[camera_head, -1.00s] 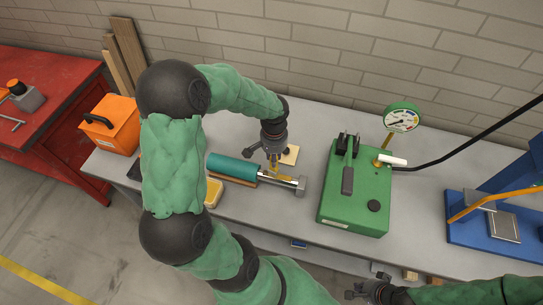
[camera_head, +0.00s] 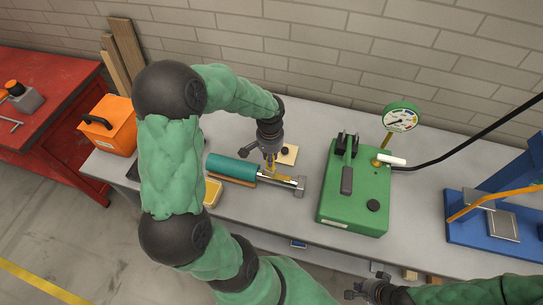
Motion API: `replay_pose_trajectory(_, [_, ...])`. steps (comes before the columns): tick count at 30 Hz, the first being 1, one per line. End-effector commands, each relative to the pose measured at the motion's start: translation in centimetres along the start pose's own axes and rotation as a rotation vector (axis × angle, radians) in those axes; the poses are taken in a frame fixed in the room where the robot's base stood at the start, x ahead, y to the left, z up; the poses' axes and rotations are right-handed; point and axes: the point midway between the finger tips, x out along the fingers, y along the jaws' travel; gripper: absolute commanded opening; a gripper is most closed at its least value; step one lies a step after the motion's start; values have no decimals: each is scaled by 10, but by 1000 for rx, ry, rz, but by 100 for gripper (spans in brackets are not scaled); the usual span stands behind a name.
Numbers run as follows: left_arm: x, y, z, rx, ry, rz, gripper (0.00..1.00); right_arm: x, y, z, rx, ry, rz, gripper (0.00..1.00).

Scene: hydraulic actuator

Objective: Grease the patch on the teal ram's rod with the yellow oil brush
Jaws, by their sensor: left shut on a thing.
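The teal ram (camera_head: 231,167) lies on its side on the grey bench, its bright rod (camera_head: 281,183) pointing right to a square end piece. My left gripper (camera_head: 269,158) points down over the rod and is shut on the yellow oil brush (camera_head: 270,172). Only a little of the brush shows, at the rod next to the teal barrel; I cannot tell if its bristles touch. The grease patch cannot be made out. My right gripper (camera_head: 362,291) is low in the view, away from the ram; its finger gap is unclear.
A green pump box (camera_head: 358,205) with a gauge (camera_head: 401,117) stands right of the ram. A pale block (camera_head: 289,157) lies just behind the rod. A blue press (camera_head: 470,230) stands far right.

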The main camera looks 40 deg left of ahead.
Motion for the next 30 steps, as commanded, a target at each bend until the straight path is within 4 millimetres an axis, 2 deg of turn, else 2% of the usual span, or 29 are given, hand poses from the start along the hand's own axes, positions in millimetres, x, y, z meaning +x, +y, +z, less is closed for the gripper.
replay_pose_trajectory(6, [-1, 9, -2, 2, 0, 0, 0, 1, 0, 0, 0, 0, 0, 0])
replay_pose_trajectory(16, [-2, 8, -2, 0, 2, 0, 0, 1, 0, 0, 0, 0, 0, 0])
replay_pose_trajectory(30, [-2, -16, 3, -1, 2, 0, 0, -1, 0, 0, 0, 0, 0, 0])
